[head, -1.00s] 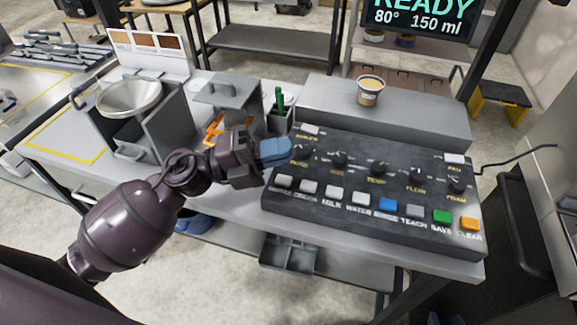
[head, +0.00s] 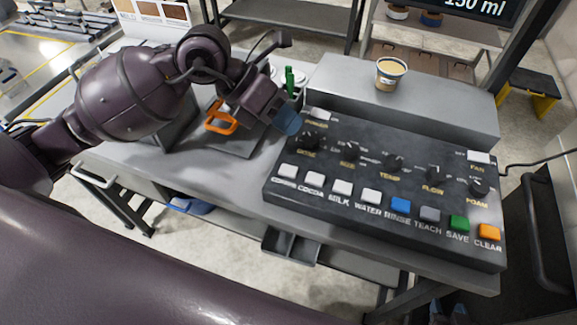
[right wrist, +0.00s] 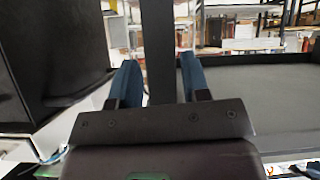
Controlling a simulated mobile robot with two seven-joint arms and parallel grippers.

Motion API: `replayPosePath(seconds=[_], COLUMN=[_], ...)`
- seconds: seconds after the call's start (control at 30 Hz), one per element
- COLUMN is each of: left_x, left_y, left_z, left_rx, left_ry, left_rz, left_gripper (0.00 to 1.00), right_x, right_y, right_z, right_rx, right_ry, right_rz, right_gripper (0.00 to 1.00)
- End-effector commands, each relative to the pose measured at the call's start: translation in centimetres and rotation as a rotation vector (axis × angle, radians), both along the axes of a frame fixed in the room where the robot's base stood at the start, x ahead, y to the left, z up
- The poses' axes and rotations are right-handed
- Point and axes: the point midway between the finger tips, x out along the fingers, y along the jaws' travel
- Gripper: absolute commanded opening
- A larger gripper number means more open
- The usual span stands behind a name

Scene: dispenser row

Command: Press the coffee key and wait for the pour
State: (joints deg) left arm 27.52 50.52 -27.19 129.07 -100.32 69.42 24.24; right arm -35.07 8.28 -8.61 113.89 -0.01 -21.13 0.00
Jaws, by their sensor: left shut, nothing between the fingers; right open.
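The dark control panel (head: 330,222) sits on the bench. Its coffee key (head: 287,170) is the leftmost white key in the front row, uncovered. A cup (head: 390,73) with a tan-brown fill stands upright on the grey raised block behind the panel. My left gripper (head: 287,122), with blue fingertips, is shut and empty near the panel's back left corner, behind and apart from the coffee key. I cannot tell whether it touches the panel. My right gripper (right wrist: 163,82) is open and empty in the right wrist view; it is not in the head view.
Other keys and several knobs (head: 395,163) fill the panel. The display (head: 474,8) is cut off and shows "150 ml". A dark post (right wrist: 158,50) stands beyond my right fingers.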

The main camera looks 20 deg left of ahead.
Motion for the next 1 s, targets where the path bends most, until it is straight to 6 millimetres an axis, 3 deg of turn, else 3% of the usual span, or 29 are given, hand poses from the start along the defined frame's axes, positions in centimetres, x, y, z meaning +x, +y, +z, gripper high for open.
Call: replayPosePath(seconds=[0.27, 0.7, 1.0], left_x=[0.0, 0.0, 0.0], left_y=[0.0, 0.0, 0.0], left_z=[-1.6, -6.9, -8.8], left_rx=[-0.002, -0.004, -0.003], left_ry=[0.004, 0.009, 0.003], left_rz=[0.0, 0.0, 0.0], left_gripper=[0.0, 0.0, 0.0], right_x=[0.2, 0.1, 0.6], right_y=[0.1, 0.3, 0.5], right_z=[-1.1, -4.5, -4.4], right_rx=[-0.001, 0.0, 0.002], right_ry=[0.003, 0.03, 0.018], right_rz=[0.003, 0.009, 0.013], right_gripper=[0.43, 0.43, 0.43])
